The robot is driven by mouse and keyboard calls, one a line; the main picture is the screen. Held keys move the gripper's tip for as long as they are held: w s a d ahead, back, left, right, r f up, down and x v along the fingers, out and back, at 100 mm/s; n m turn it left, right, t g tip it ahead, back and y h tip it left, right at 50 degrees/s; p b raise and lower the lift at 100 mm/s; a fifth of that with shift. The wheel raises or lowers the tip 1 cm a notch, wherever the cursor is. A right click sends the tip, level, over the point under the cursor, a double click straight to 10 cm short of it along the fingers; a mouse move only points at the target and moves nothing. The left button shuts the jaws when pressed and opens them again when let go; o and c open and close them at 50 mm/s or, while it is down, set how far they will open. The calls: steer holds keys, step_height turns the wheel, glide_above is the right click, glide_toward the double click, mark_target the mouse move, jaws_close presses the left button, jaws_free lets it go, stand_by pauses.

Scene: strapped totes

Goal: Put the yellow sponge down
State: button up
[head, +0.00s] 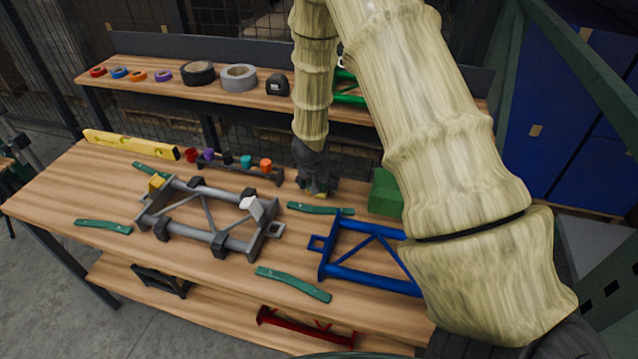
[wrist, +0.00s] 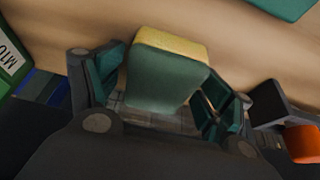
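The yellow sponge (wrist: 170,70) has a yellow layer and a dark green layer. In the wrist view it sits between the two fingers of my gripper (wrist: 165,85), with a fingertip against each side. In the head view my gripper (head: 317,190) points down low over the back of the wooden workbench (head: 190,270). Only a small yellow edge of the sponge (head: 320,195) shows under the fingers there. I cannot tell whether its underside touches the bench.
A rack of coloured pieces (head: 240,168) stands just left of my gripper, and a green box (head: 385,192) just right. A grey frame (head: 205,205), blue frame (head: 350,272), green strips (head: 293,284) and yellow level (head: 130,145) lie on the bench. A shelf with tape rolls (head: 238,78) stands behind.

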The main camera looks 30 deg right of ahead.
steer(key=shift+w+r, duration=0.1)
steer(key=shift+r, duration=0.4)
steer(key=p+v, duration=0.2)
steer(key=v, duration=0.9)
steer(key=shift+r+p, duration=0.3)
steer(key=shift+a, duration=0.1)
